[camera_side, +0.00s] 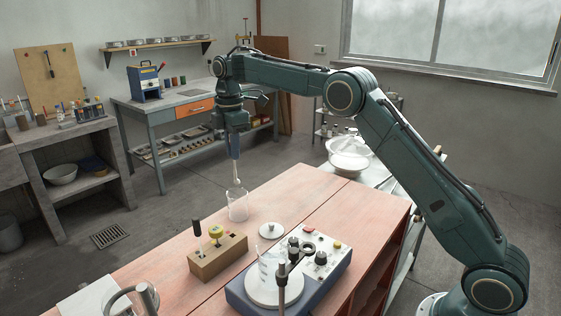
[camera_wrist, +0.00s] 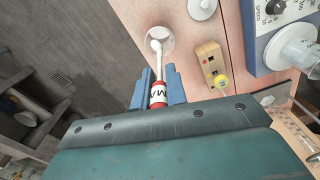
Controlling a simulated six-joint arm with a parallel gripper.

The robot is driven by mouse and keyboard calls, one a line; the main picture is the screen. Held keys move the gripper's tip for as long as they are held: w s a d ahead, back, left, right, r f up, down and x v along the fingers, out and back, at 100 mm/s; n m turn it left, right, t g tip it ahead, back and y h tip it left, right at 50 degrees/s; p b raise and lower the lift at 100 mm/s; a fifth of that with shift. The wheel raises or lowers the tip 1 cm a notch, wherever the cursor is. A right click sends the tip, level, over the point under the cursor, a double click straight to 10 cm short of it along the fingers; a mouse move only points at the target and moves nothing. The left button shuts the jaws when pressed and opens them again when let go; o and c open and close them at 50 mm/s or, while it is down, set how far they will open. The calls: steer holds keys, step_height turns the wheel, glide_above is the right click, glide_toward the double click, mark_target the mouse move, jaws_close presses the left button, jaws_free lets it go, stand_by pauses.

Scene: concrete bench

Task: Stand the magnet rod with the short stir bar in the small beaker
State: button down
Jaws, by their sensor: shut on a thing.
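My gripper (camera_side: 234,155) points down over the bench and is shut on the magnet rod (camera_side: 237,173). In the wrist view, the rod's red and white handle (camera_wrist: 158,96) sits between the blue fingers (camera_wrist: 159,72). Its pale shaft runs away to a whitish end (camera_wrist: 156,45), likely with the short stir bar, too small to make out clearly. The small glass beaker (camera_side: 238,208) stands below on the bench. The rod's end appears at or just above its rim; in the wrist view it overlaps the beaker's round opening (camera_wrist: 168,35). The rod looks nearly upright.
A wooden block (camera_side: 217,259) holds a black-handled tool and a yellow-topped one. A white lid (camera_side: 272,230) lies near the beaker. A blue stirrer (camera_side: 325,268) carries a larger glass beaker (camera_side: 268,266), with a dark post in front. Bare bench shows left of the block.

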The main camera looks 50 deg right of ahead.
mark_target(235, 179)
steer(key=shift+f, duration=5.05)
steer(key=c, duration=0.8)
jaws_free()
steer(key=shift+o, duration=0.2)
steer(key=shift+r, duration=3.5)
